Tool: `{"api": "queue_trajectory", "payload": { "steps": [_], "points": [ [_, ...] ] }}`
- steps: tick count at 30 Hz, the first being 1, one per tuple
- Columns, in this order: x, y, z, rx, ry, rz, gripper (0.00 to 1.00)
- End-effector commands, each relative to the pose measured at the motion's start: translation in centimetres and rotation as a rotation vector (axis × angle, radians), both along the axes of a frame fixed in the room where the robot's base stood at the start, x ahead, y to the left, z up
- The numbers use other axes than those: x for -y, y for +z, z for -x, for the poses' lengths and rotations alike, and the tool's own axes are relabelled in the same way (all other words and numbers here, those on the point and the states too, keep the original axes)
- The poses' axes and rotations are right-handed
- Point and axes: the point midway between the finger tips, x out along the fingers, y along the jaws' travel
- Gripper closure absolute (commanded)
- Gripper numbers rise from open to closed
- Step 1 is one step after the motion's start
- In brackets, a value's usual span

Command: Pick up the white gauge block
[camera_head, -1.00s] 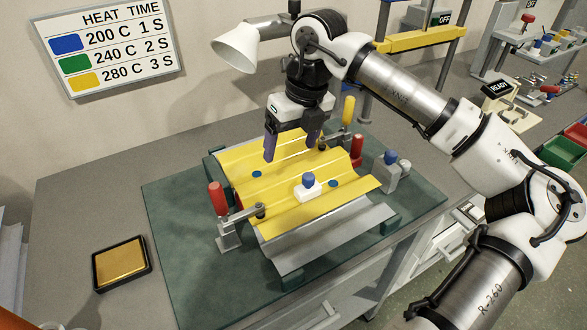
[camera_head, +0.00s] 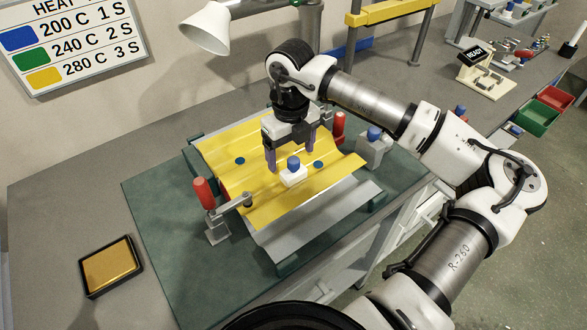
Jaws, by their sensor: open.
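The white gauge block (camera_head: 293,178) has a blue knob on top and sits on the yellow corrugated sheet (camera_head: 275,207), near its middle. A blue dot lies on the sheet on each side of it. My gripper (camera_head: 291,163) points down over the sheet with its two purple fingers apart. The fingers are close to the block, one to the left of its knob and one to the right. Whether they are level with the block or still behind and above it, I cannot tell. Nothing is between the fingers that I can see as held.
A red-handled clamp (camera_head: 206,198) stands at the sheet's left edge, and another red handle (camera_head: 338,128) rises behind right. A grey block with a blue knob (camera_head: 374,143) stands to the right. A gold pad (camera_head: 110,265) lies front left. The green mat (camera_head: 165,240) is bare at left.

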Motion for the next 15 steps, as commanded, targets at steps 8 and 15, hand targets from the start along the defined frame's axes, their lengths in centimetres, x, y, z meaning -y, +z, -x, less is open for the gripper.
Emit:
{"api": "queue_trajectory", "payload": {
  "steps": [8, 15],
  "points": [
    [0.5, -3.5, 0.5, -0.004, -0.001, -0.002, 0.20],
    [0.5, -4.9, 0.4, -0.001, 0.000, -0.001, 0.20]
  ]
}}
